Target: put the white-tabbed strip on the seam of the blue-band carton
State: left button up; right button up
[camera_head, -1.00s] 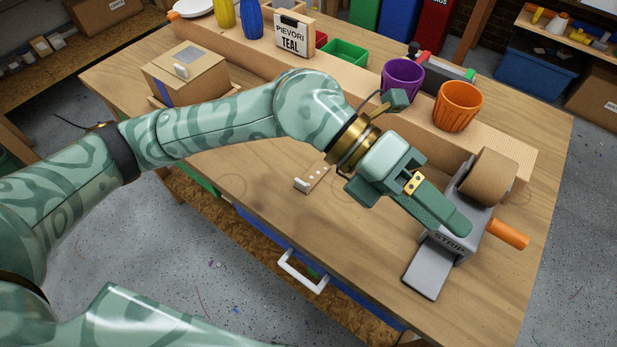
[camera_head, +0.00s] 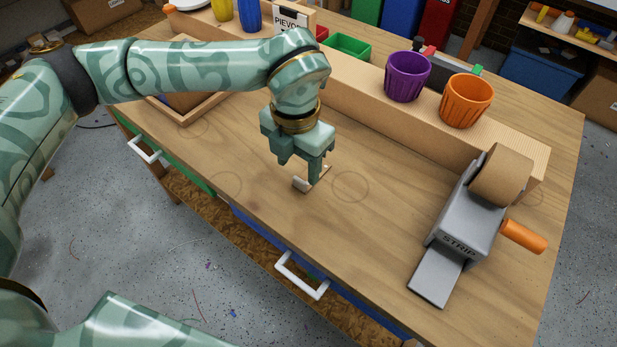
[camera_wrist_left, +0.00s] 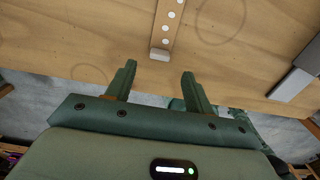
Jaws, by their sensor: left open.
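The white-tabbed strip (camera_head: 303,185) is on the table near its front edge, partly hidden by my left gripper. In the left wrist view the tan strip (camera_wrist_left: 170,25) shows white dots and a white tab (camera_wrist_left: 160,54) at its near end. My left gripper (camera_head: 299,171) points down over it, open and empty. In the wrist view its fingertips (camera_wrist_left: 159,68) are apart, with the tab just beyond and between them. The blue-band carton (camera_head: 190,102) is mostly hidden behind my left arm, in a wooden tray (camera_head: 205,110). My right gripper is not in view.
A grey strip dispenser (camera_head: 466,220) with an orange handle (camera_head: 523,236) stands at the right. A long ledge (camera_head: 400,105) holds a purple cup (camera_head: 407,76) and an orange cup (camera_head: 466,100). The table's middle is clear. Drawer handles (camera_head: 302,277) jut from the front.

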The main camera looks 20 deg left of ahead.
aim_at(299, 180)
pick_arm(q)
jog(key=f+b, duration=0.1)
jog(key=f, duration=0.3)
jog(key=f+b, duration=0.1)
jog(key=shift+w+f+b, duration=0.25)
jog(key=shift+f+b, duration=0.05)
jog(key=shift+f, duration=0.1)
jog(key=shift+s+r, duration=0.1)
jog(key=shift+r, duration=0.05)
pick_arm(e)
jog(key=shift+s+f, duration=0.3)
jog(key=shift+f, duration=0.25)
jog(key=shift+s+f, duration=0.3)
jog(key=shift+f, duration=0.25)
pick_arm(q)
jog(key=c, duration=1.1)
